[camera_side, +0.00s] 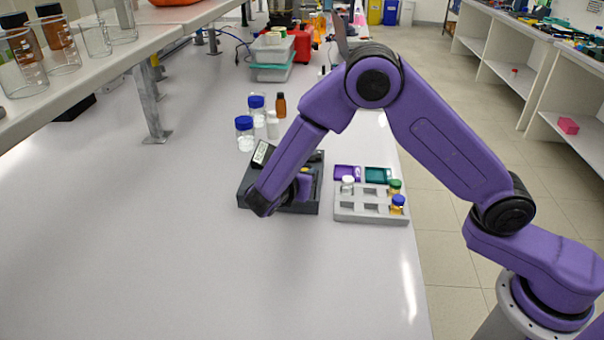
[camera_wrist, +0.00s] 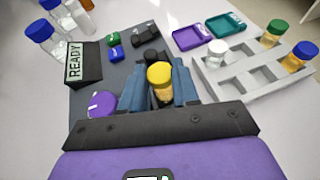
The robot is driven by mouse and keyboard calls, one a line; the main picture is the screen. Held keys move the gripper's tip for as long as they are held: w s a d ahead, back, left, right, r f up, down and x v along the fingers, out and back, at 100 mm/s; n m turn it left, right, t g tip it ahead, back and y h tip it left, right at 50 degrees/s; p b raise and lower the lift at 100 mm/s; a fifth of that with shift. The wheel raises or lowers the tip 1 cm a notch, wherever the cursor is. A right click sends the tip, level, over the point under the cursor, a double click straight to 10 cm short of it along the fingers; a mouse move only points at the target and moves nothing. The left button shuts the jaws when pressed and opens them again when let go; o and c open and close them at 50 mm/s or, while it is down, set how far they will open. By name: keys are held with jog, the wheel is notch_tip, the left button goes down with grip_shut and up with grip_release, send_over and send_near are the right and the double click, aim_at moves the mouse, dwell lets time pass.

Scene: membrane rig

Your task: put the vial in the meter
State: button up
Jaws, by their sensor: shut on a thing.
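My gripper (camera_wrist: 160,90) has its blue-grey fingers shut on a vial (camera_wrist: 161,84) with a yellow cap and amber contents. The vial is over the dark grey meter (camera_wrist: 88,94); I cannot tell whether its lower end is seated in it, as that end is hidden. The meter has a READY display (camera_wrist: 75,63), small green and blue buttons, black knobs and a purple round part (camera_wrist: 101,104) left of the vial. In the side view the meter (camera_side: 311,207) is partly hidden behind my arm, and the held vial cannot be made out clearly.
A light grey rack (camera_side: 371,214) right of the meter holds vials with white, green and blue caps. Purple (camera_side: 346,173) and teal (camera_side: 378,175) trays lie behind it. Blue-capped bottles (camera_side: 244,134) stand behind the meter. The bench at left and front is clear.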

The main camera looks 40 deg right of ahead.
jog(key=shift+f, duration=0.8)
dwell(0.5)
dwell(0.4)
jog(key=o, duration=1.2)
jog(key=shift+r, duration=0.1)
jog(key=shift+r, duration=2.95)
